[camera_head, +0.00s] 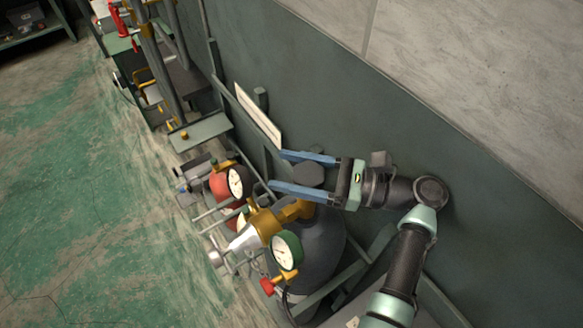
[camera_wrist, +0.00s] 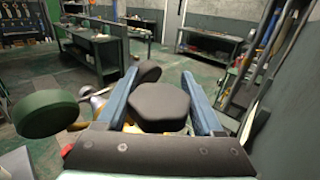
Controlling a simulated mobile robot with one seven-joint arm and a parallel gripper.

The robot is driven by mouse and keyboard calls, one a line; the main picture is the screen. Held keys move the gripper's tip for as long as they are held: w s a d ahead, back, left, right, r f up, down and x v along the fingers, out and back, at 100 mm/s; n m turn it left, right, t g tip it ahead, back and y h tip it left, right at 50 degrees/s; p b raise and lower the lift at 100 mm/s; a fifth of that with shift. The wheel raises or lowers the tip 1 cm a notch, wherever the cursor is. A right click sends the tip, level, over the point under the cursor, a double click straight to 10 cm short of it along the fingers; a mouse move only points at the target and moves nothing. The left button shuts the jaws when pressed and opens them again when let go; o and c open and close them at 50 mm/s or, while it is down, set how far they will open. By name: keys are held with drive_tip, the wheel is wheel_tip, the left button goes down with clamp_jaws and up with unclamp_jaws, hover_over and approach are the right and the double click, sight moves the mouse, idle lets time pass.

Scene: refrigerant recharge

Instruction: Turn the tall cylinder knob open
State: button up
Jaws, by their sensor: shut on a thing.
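The tall cylinder (camera_head: 325,240) is dark grey and stands upright against the wall in the head view. Its dark, many-sided knob (camera_head: 309,174) sits on top, above a brass valve fitting (camera_head: 292,210). My gripper (camera_head: 276,169) reaches in from the right, with one blue finger on each side of the knob. In the wrist view the knob (camera_wrist: 160,107) lies between the two blue fingers, close to the palm. The gripper is shut on it. The knob's turn angle cannot be told.
A green-rimmed gauge (camera_head: 286,250) and a dark-rimmed gauge (camera_head: 236,182) sit left of the cylinder, near a red valve handle (camera_head: 267,287). The wall (camera_head: 400,170) runs behind. Green floor (camera_head: 80,210) is clear at left.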

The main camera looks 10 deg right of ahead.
idle(0.4)
drive_tip(key=o, duration=1.4)
drive_tip(key=shift+r, duration=0.1)
wheel_tip(320, 180, up, 10)
drive_tip(key=shift+f+b, duration=0.1)
drive_tip(key=shift+b, duration=0.25)
